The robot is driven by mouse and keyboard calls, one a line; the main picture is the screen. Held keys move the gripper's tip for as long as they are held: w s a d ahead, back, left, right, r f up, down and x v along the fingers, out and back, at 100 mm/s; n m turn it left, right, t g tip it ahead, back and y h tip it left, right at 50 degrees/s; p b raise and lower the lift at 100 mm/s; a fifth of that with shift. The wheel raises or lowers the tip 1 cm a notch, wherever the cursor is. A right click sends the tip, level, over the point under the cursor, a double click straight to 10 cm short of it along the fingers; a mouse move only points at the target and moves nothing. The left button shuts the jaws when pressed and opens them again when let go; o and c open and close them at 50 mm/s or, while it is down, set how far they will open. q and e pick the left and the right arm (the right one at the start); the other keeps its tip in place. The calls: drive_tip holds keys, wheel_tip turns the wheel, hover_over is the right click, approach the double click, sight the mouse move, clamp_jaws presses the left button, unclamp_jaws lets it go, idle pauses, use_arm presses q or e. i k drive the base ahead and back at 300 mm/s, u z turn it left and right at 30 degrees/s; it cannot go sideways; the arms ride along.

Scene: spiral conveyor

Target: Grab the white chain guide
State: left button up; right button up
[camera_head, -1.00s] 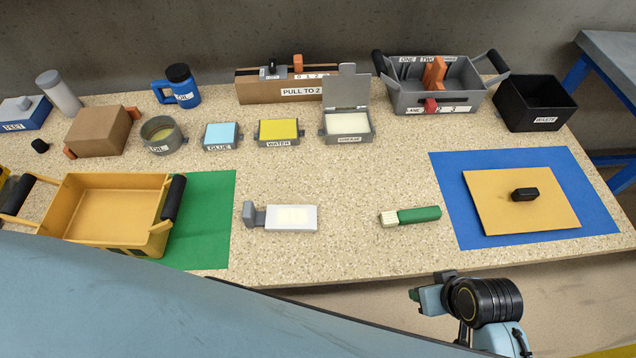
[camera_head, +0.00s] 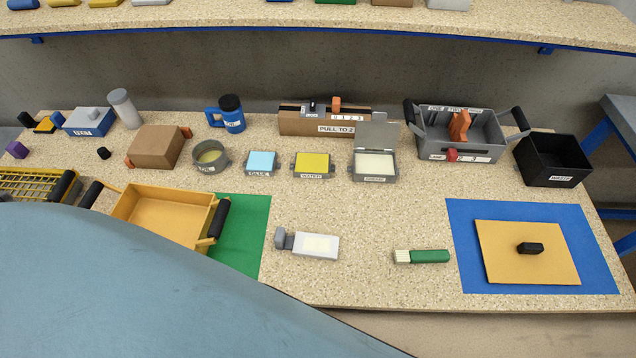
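No part is clearly recognisable as the white chain guide. A flat white block with a grey end piece (camera_head: 313,245) lies on the speckled table, right of the green mat. Pale items (camera_head: 448,4) on the upper shelf are cut off by the top edge of the view, so I cannot tell what they are. Neither of my grippers is in view. A large blue-grey part of my own body covers the lower left.
A yellow tray (camera_head: 150,219) stands partly on the green mat (camera_head: 243,240). A green-handled brush (camera_head: 428,256) lies right of the white block. A grey handled box (camera_head: 487,147) and black waste bin (camera_head: 553,173) stand at back right. The front middle is clear.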

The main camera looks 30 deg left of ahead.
sight(308, 244)
drive_tip(key=k, duration=0.45)
drive_tip(key=u, duration=0.8)
drive_tip(key=i, duration=0.5)
drive_tip(key=z, duration=0.05)
